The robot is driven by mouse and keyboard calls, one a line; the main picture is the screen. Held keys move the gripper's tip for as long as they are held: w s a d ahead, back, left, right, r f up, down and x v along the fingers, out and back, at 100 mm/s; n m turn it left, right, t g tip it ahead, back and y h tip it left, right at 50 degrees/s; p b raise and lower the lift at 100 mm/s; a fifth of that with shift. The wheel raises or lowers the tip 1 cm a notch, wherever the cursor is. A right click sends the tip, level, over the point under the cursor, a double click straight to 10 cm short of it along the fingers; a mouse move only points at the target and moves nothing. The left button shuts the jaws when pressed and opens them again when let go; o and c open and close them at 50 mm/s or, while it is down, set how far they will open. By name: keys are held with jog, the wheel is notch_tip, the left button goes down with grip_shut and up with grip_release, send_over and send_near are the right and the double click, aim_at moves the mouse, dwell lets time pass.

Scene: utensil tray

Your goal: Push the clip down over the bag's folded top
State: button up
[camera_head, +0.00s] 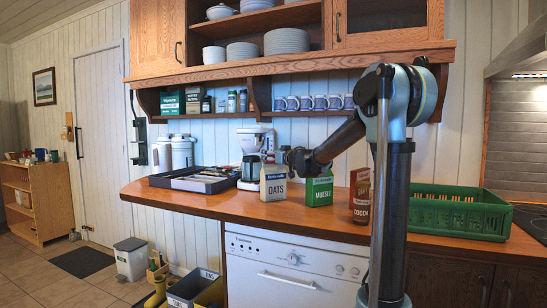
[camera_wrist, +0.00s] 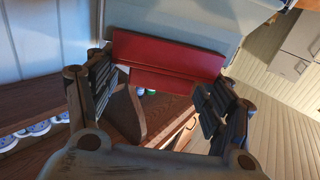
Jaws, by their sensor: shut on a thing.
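My gripper (camera_head: 294,163) is near the tops of the oats bag (camera_head: 273,184) and the green muesli bag (camera_head: 319,191), which stand upright on the counter. In the wrist view, my gripper (camera_wrist: 160,95) is shut on a red clip (camera_wrist: 168,54), which spans the space between the two dark fingers. The clip is too small or hidden to make out in the head view. A pale blue-grey surface lies behind the clip in the wrist view; I cannot tell whether it is a bag. Whether the clip touches a bag is unclear.
A brown cocoa package (camera_head: 360,196) stands right of the muesli bag. A green crate (camera_head: 459,214) is farther right. A coffee machine (camera_head: 251,160) and a dark tray (camera_head: 202,184) are at the left. A wooden shelf with mugs (camera_head: 306,103) hangs above the counter (camera_head: 225,204).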

jog(key=shift+f, duration=0.35)
jog(key=o, duration=0.9)
jog(key=shift+c, duration=0.2)
jog(key=v, duration=1.2)
jog(key=shift+f, duration=0.15)
